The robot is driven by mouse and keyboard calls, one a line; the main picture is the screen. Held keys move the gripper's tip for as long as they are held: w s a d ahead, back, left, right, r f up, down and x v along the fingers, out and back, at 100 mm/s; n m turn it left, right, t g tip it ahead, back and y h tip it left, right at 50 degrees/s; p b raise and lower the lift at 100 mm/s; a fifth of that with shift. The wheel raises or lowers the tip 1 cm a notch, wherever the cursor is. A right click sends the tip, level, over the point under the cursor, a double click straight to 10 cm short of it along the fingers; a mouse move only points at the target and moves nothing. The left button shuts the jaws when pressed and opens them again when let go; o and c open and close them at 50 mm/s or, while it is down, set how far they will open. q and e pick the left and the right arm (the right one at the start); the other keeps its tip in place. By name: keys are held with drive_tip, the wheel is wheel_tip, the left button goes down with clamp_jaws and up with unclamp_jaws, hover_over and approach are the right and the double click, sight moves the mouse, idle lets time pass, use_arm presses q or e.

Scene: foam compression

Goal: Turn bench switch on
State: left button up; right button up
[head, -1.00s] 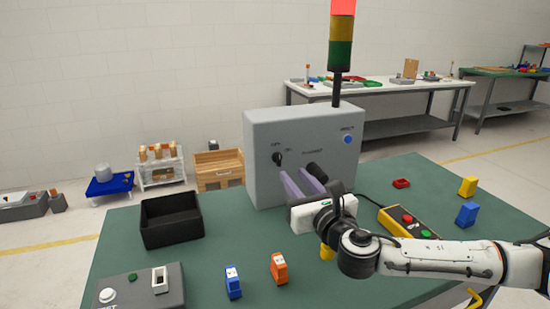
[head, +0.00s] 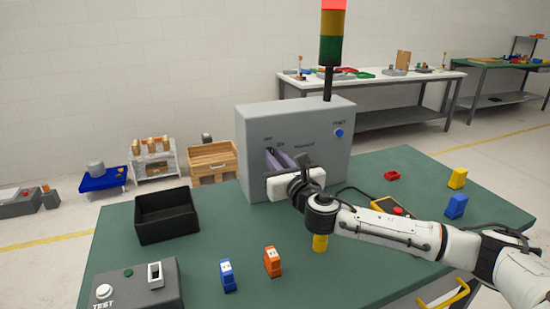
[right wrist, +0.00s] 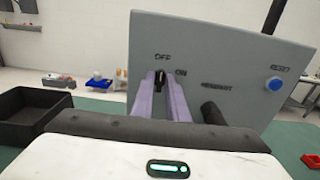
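The bench switch is a small black knob (right wrist: 159,80) on the sloping face of a grey control box (head: 336,168). In the right wrist view it stands about upright below the OFF label, with ON to its right. The two purple fingers of my right gripper (right wrist: 162,84) reach toward the panel and lie on either side of the knob, with a gap between them. I cannot tell whether they touch it. In the head view the right gripper (head: 277,156) is at the box's front and hides the knob. My left gripper is not in view.
A black cylinder (right wrist: 213,113) sticks out below the PENDANT label, close to the right finger. A blue RESET button (head: 339,133) is farther right. A black bin (head: 166,216) stands left of the box. The stack light (head: 332,35) above shows bright red on top.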

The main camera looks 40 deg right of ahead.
clamp_jaws()
drive_tip(key=shift+m, duration=0.4)
drive_tip(key=shift+d+f+m, duration=0.1)
drive_tip(key=shift+d+m, duration=0.05)
drive_tip(key=shift+m, duration=4.15)
drive_tip(key=shift+d+f+m, duration=0.1)
drive_tip(key=shift+m, duration=4.2)
drive_tip(key=shift+o, duration=2.1)
unclamp_jaws()
